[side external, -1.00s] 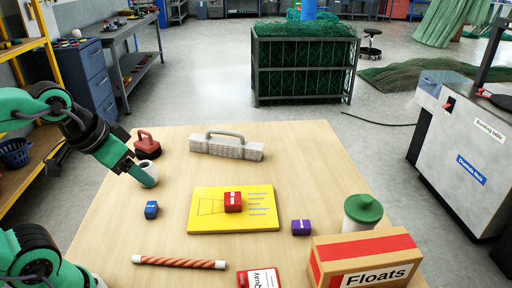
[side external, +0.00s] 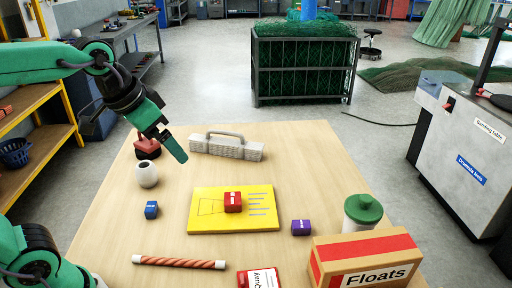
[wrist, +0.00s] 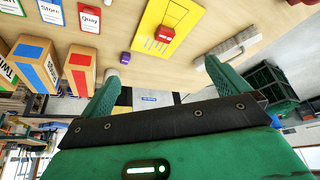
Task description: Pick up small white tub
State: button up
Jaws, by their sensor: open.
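I cannot make out the tub in the wrist view.
A yellow board (side external: 262,218) bears a red block (side external: 233,202). A green-lidded jar (side external: 363,211) and Floats box (side external: 365,262) stand at right.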

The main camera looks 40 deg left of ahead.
jog(key=w+d+r+m, duration=0.25)
jog(key=w+d, duration=0.35)
jog(key=w, duration=0.5)
jog(key=m+g, duration=0.3)
jog(key=m, duration=0.4)
send_over(365, 207)
jog(key=a, duration=0.1)
jog(key=shift+n+h, duration=0.25)
jog(key=shift+h, duration=0.05)
notch_tip(365, 207, down, 17)
jog(key=shift+f, duration=0.1)
jog(key=shift+d+f, duration=0.15)
jog(key=shift+f, duration=0.05)
jog(key=shift+w+d+f, duration=0.1)
jog(key=shift+w+f, duration=0.1)
jog(key=shift+f, duration=1.1)
jog(key=shift+w+d+f, duration=0.15)
jog(key=shift+f, duration=1.1)
jog(key=shift+w+d+f, duration=0.1)
jog(key=shift+w+f, duration=0.1)
jog(key=shift+f, duration=1.1)
jog(key=c, duration=0.8)
